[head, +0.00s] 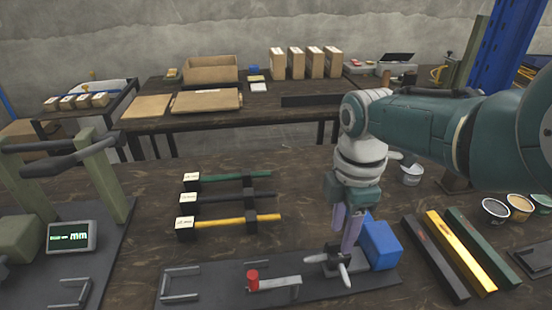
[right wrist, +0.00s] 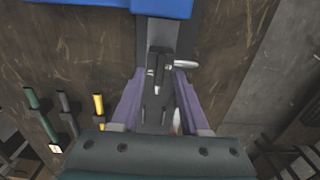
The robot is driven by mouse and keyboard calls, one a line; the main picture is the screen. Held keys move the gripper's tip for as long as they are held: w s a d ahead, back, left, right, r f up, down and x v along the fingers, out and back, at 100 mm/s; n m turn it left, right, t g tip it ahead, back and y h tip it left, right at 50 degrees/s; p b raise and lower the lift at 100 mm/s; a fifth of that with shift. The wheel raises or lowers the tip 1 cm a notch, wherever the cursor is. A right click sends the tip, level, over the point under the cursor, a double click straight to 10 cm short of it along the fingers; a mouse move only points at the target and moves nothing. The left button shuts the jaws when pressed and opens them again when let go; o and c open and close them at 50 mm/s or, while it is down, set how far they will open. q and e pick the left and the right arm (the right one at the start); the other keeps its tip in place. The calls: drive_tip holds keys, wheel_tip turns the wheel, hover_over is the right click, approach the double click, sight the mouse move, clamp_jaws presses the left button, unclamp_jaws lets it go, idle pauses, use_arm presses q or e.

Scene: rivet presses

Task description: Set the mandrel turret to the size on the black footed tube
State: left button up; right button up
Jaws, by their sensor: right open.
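The black footed tube (head: 235,197) lies between a green tube and a yellow tube on the table. A pale tag (head: 187,197) stands at its left end, its print too small to read. The mandrel turret (head: 334,262) is a dark hub with pale metal prongs on the grey base plate, beside a blue block (head: 381,243). My right gripper (head: 346,238) points down over the turret. In the right wrist view its purple fingers (right wrist: 158,88) are apart, with the turret's prongs (right wrist: 185,65) between and ahead of them. Contact cannot be told. My left gripper is not in view.
A red-knobbed lever (head: 253,280) stands left of the turret on the base plate. A display reading "mm" (head: 71,237) sits at the left by a green frame. Black, yellow and green bars (head: 462,252) and several small cans (head: 520,205) lie at the right.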

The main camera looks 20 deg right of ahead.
wheel_tip(320, 180, up, 8)
drive_tip(key=p, duration=0.4)
drive_tip(key=shift+f, duration=0.1)
drive_tip(key=s+a+f+m+t, duration=0.1)
drive_tip(key=s+a+f+m, duration=0.1)
drive_tip(key=s+m, duration=0.55)
drive_tip(key=s+a+r+m+t, duration=0.1)
drive_tip(key=s+a+r+m, duration=0.1)
drive_tip(key=s+r+m, duration=0.3)
drive_tip(key=s+a+r+m+t, duration=0.15)
drive_tip(key=s+r, duration=0.25)
drive_tip(key=s, duration=0.4)
wheel_tip(320, 180, up, 36)
drive_tip(key=p, duration=3.5)
drive_tip(key=shift+s+a+n+p, duration=0.15)
drive_tip(key=shift+a+n+p, duration=0.15)
drive_tip(key=shift+a+p, duration=0.1)
drive_tip(key=shift+f, duration=0.15)
